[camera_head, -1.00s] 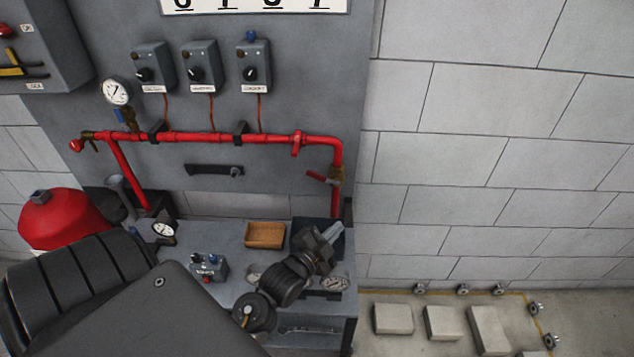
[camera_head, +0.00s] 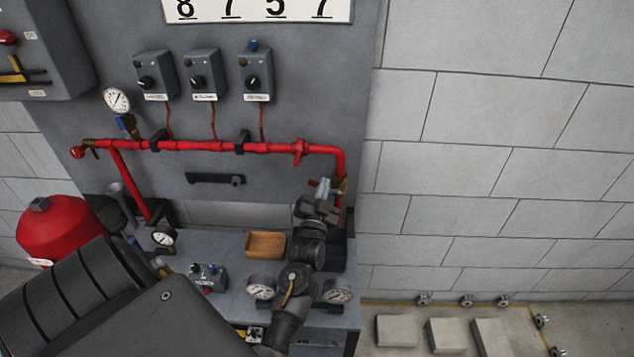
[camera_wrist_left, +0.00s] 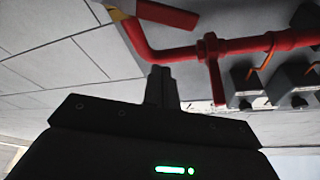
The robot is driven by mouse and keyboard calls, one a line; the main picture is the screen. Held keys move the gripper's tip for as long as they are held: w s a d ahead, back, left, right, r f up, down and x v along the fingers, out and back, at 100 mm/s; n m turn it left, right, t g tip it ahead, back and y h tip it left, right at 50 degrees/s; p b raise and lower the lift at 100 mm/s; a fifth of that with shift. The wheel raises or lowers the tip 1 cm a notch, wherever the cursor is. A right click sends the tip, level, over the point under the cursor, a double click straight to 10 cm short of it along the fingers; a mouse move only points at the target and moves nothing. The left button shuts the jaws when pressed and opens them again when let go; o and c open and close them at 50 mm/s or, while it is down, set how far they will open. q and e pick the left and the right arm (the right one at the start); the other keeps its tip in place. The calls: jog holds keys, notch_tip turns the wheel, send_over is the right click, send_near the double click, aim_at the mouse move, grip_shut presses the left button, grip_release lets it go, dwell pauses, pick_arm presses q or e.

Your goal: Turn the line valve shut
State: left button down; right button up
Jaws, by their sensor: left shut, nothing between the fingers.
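The line valve (camera_head: 341,186) is a brass body on the vertical drop at the right end of the red pipe. Its red lever (camera_head: 312,183) points left and is partly hidden behind my fingers. In the left wrist view the red lever (camera_wrist_left: 168,14) lies across the top, beside a bit of the brass body (camera_wrist_left: 122,10). My left gripper (camera_head: 323,187) is at the lever in the head view, its fingers shut and empty. In the wrist view the left gripper's fingertips (camera_wrist_left: 161,70) appear below the lever with a visible gap. Whether they touch it is unclear. My right gripper is out of view.
The red pipe (camera_head: 205,146) runs along the grey panel, with a pressure gauge (camera_head: 116,100) at left and several switch boxes (camera_head: 203,75) above. The bench below holds a wooden tray (camera_head: 265,245), a control box (camera_head: 208,278) and gauges (camera_head: 262,287). The right wall is clear.

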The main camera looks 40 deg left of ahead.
pick_arm(q)
jog(key=shift+w+a+f+p, duration=0.45)
jog(key=shift+a+f+p, duration=0.1)
jog(key=shift+a+f, duration=0.15)
jog(key=shift+w+a+f+p, duration=0.45)
jog(key=shift+a+f+p, duration=0.1)
jog(key=shift+a, duration=0.25)
